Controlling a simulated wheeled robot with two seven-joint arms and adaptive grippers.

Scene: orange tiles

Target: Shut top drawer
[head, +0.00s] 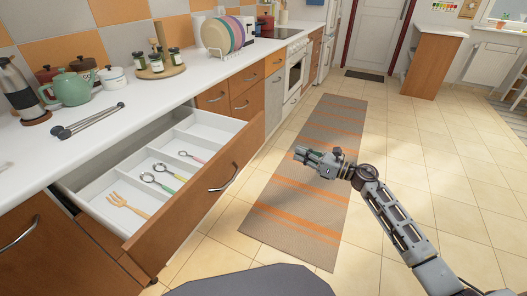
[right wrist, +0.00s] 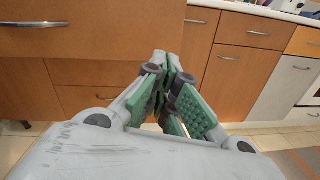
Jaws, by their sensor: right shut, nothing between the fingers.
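The top drawer (head: 195,207) is pulled well out below the counter in the head view. Its wooden front has a metal handle (head: 225,178), and its white inside is divided into compartments. An orange fork and several utensils with coloured handles lie in it. My right gripper (head: 299,154) is shut and empty, to the right of the drawer front and apart from it, over the striped rug. In the right wrist view the closed fingers (right wrist: 162,62) point toward the cabinets, with the drawer front (right wrist: 100,42) at upper left. My left gripper is not in view.
The white counter (head: 118,110) holds tongs, a green teapot (head: 69,88), jars and a plate rack (head: 222,38). Other cabinet drawers (head: 247,102) behind are shut. The striped rug (head: 300,195) and tiled floor to the right are clear.

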